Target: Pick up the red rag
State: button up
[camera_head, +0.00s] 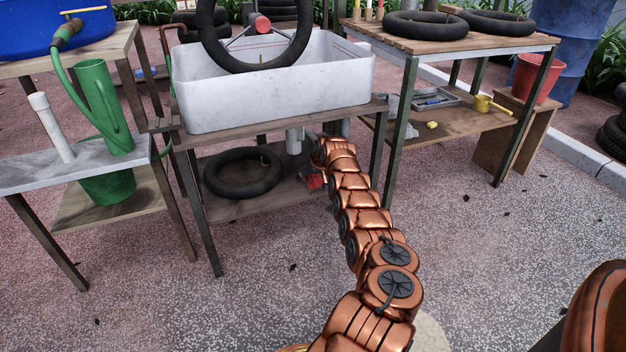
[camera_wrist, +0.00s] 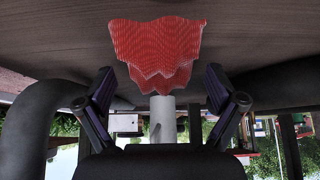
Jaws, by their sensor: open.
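The red rag (camera_wrist: 158,48) is a crumpled, ribbed cloth on the brown wooden surface in the wrist view, which looks upside down. A bit of red (camera_head: 314,179), probably the rag, shows in the head view on the lower shelf (camera_head: 222,206) under the white basin, partly behind my arm. My gripper (camera_wrist: 162,103) is open and empty in the wrist view, its two dark fingers spread to either side. The rag lies ahead of the fingers, roughly centred across the gap. In the head view my arm reaches under the basin and the fingers are hidden.
A black tyre (camera_head: 243,173) lies on the same shelf, left of the red patch. The white basin (camera_head: 270,92) sits above, with a drain pipe (camera_head: 293,141) below it. A pale pipe (camera_wrist: 162,120) stands behind the rag. Table legs flank the shelf; the floor in front is mostly clear.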

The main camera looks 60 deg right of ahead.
jog(key=shift+c, duration=0.3)
jog(key=c, duration=1.2)
jog(key=shift+o, duration=0.2)
jog(key=shift+r, duration=0.1)
